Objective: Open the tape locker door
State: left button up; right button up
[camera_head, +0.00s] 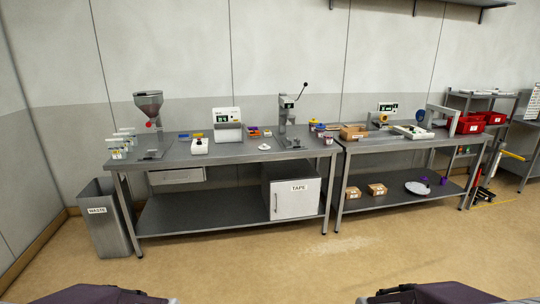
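The tape locker (291,192) is a grey box under the right end of the left workbench, on its lower shelf. Its white front door (298,203) carries a label reading TAPE (299,187) and looks shut. A slim vertical handle (276,202) is on the door's left side. The locker's inside is hidden. Only dark parts of my two arms show at the bottom edge, left and right, well short of the locker. Neither gripper's fingers can be made out.
The left workbench (230,152) carries a hopper, a press and small devices. A waste bin (104,222) stands at its left end. A second workbench (400,143) adjoins on the right, with boxes (376,189) on its lower shelf. The floor in front is clear.

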aim_at(295, 198)
jog(key=i, duration=3.25)
jog(key=i+u, duration=0.3)
jog(key=i+l, duration=0.05)
jog(key=i, duration=0.05)
